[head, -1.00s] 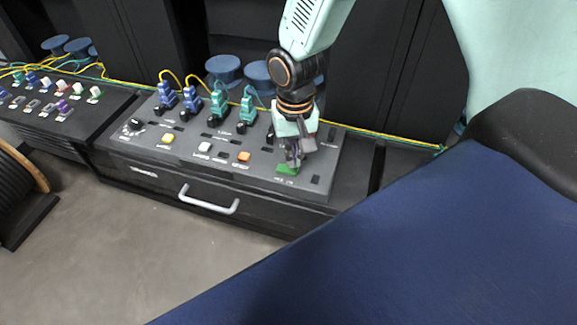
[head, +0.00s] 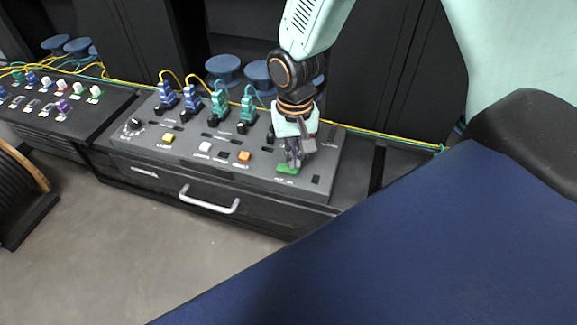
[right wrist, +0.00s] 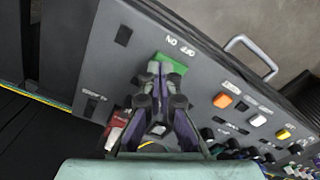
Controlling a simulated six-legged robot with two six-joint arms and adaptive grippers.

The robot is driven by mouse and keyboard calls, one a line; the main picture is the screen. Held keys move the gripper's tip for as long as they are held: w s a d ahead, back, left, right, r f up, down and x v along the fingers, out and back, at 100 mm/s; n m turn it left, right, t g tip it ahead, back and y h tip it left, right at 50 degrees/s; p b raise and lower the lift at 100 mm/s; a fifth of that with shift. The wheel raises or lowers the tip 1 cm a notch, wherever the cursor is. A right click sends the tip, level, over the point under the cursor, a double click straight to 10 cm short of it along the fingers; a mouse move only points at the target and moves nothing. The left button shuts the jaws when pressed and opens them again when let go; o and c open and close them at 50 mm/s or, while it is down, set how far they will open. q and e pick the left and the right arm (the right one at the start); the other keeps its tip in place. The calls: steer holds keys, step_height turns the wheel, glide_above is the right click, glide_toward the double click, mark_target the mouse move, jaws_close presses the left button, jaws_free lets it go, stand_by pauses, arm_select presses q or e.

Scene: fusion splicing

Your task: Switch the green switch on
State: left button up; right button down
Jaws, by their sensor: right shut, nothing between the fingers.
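The green switch (head: 287,169) sits near the right end of the sloped grey panel (head: 260,180), close to its front edge. In the right wrist view the green switch (right wrist: 171,63) shows just beyond my fingertips, beside the "ON OFF" lettering. My right gripper (head: 292,163) is shut and empty, pointing down at the switch. In the right wrist view my right gripper (right wrist: 158,72) has its fingertips together, overlapping the near edge of the switch. I cannot tell whether they touch it. Part of the switch is hidden behind the fingers. My left gripper is not in view.
Left of the switch the panel has an orange button (head: 243,156), a white button (head: 205,147) and a yellow button (head: 168,138). Blue and green plugs with cables stand behind them. A drawer handle (head: 208,200) juts out below. A second panel (head: 60,118) stands at far left.

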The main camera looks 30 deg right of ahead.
mark_target(293, 169)
steer(key=shift+d+f, duration=0.1)
steer(key=shift+f, duration=0.2)
steer(key=shift+f+b, duration=0.5)
steer(key=shift+f, duration=0.15)
stand_by(0.5)
step_height(293, 169, up, 7)
steer(key=p, duration=0.7)
steer(key=shift+r, duration=0.1)
stand_by(0.3)
